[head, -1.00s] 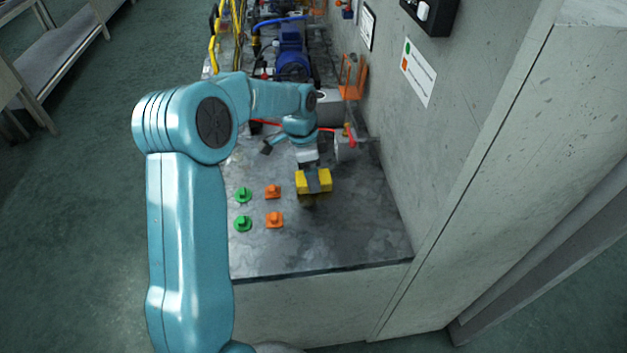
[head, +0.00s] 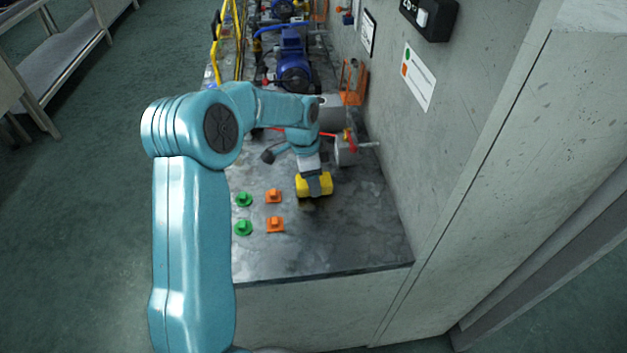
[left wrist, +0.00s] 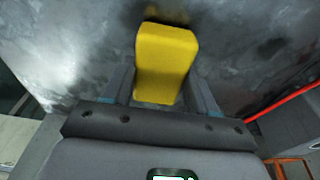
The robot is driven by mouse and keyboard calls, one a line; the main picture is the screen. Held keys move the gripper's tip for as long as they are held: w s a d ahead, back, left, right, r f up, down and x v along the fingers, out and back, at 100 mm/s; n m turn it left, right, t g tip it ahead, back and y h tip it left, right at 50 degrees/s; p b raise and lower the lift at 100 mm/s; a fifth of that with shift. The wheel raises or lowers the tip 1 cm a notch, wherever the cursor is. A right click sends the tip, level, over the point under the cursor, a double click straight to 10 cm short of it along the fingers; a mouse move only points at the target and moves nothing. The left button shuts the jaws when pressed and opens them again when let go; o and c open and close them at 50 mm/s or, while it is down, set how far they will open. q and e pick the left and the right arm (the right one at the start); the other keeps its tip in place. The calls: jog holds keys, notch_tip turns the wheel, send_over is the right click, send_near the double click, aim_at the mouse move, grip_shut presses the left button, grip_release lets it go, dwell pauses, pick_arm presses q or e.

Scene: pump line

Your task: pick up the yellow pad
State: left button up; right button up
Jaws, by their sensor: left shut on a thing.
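The yellow pad (head: 301,187) is a small block in the head view, near the right part of the grey bench top. My left gripper (head: 316,185) is shut on the pad, with one dark finger across its near face. A dark patch shows on the bench just below the pad, and the pad appears to be held above the surface. In the left wrist view the yellow pad (left wrist: 166,62) sits between the two fingers of my left gripper (left wrist: 163,85). My right gripper is not in view.
Two green pieces (head: 243,228) and two orange pieces (head: 275,224) stand on the bench (head: 340,240) left of the pad. A grey cylinder with a red handle (head: 346,148) and a blue pump (head: 293,60) are behind. A wall (head: 440,150) rises at right. The bench front is clear.

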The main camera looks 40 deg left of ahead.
pick_arm(q)
notch_tip(320, 180, up, 20)
jog(key=p, duration=0.2)
jog(key=shift+f, duration=0.25)
